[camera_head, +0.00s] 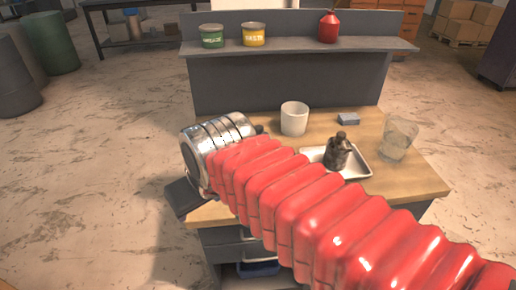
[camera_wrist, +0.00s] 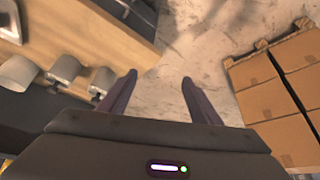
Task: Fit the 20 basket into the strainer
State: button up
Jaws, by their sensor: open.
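My gripper (camera_wrist: 158,88) is open and empty in the wrist view, with only pale floor between its two dark fingers. In the head view my red-sleeved arm reaches left across the bench, and part of the gripper (camera_head: 184,197) shows dark at the bench's left edge. I cannot make out a 20 mark anywhere, so I cannot tell which thing is the basket. A dark metal vessel with a narrow top (camera_head: 337,153) stands upright on a white tray (camera_head: 361,174); I cannot tell whether it is the strainer. My arm hides part of the bench top.
Tins and a red bottle (camera_head: 328,27) stand on the shelf behind. Cardboard boxes (camera_wrist: 267,101) on a pallet lie right in the wrist view.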

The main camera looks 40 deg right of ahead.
jog(key=o, duration=0.6)
jog(key=w+d+r+m, duration=0.1)
jog(key=w+d, duration=0.5)
jog(key=w, duration=0.1)
jog(key=shift+d+r+h, duration=0.3)
jog(key=shift+d+r, duration=0.05)
jog(key=shift+o, duration=0.7)
jog(key=w+d+m, duration=0.1)
jog(key=w+d, duration=0.3)
jog(key=d, duration=0.2)
jog(key=shift+w+d+g, duration=0.25)
jog(key=shift+w+g, duration=0.1)
jog(key=shift+g, duration=0.05)
jog(key=w+d+f+m, duration=0.1)
jog(key=w+d+f, duration=0.1)
jog(key=d, duration=0.8)
jog(key=w+d+f+m+h, duration=0.1)
jog(key=w+d+f, duration=0.2)
jog(key=d, duration=0.7)
jog(key=shift+w+m+g, duration=0.3)
jog(key=shift+w, duration=0.1)
jog(key=shift+x, duration=4.25)
jog(key=shift+f, duration=0.1)
